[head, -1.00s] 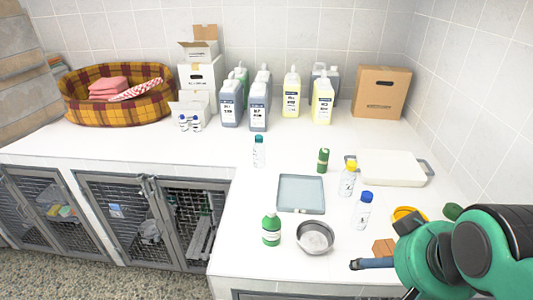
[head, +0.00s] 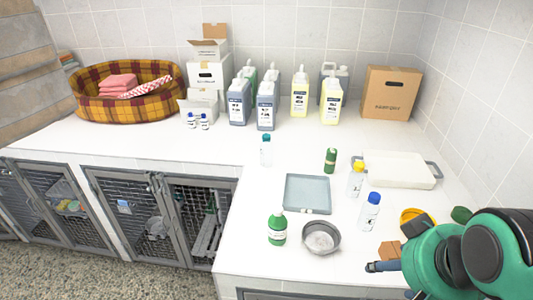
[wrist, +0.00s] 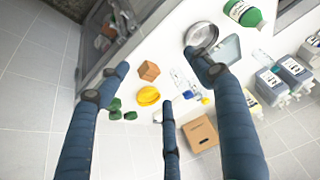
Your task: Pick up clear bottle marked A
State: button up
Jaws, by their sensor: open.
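Three clear bottles stand upright on the white counter in the head view: one with a blue cap (head: 369,213), one with a yellow cap (head: 356,182) and one with a teal cap (head: 265,154) further left. I cannot read which one is marked A. My gripper (wrist: 168,80) is open and empty, its fingers spread above the counter. In the head view only a dark blue finger (head: 383,267) shows, in front of the blue-capped bottle and apart from it. In the wrist view a clear bottle (wrist: 179,79) lies between the fingers in the picture, beyond them.
Several jugs (head: 267,107) stand behind.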

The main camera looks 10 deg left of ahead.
jog(key=w+a+r+g+p, duration=0.1)
jog(key=w+a+r, duration=0.1)
jog(key=w+r, duration=0.55)
jog(key=w+a+r+p, duration=0.15)
jog(key=w+r, duration=0.25)
jog(key=w, duration=0.6)
jog(key=g+p, duration=0.4)
jog(key=p, duration=0.1)
send_over(266, 136)
jog(key=d, duration=0.4)
notch_tip(266, 136, down, 16)
jog(key=f, duration=0.1)
jog(key=a+f, duration=0.1)
jog(key=f, duration=0.1)
jog(key=a+f, duration=0.1)
jog(key=f, duration=0.1)
jog(key=a+f, duration=0.1)
jog(key=f, duration=0.1)
jog(key=shift+w+a+f+p, duration=0.15)
jog(key=shift+a+f+p, duration=0.15)
jog(key=shift+p, duration=0.1)
jog(key=shift+a+f+g, duration=0.15)
jog(key=shift+f+g, duration=0.15)
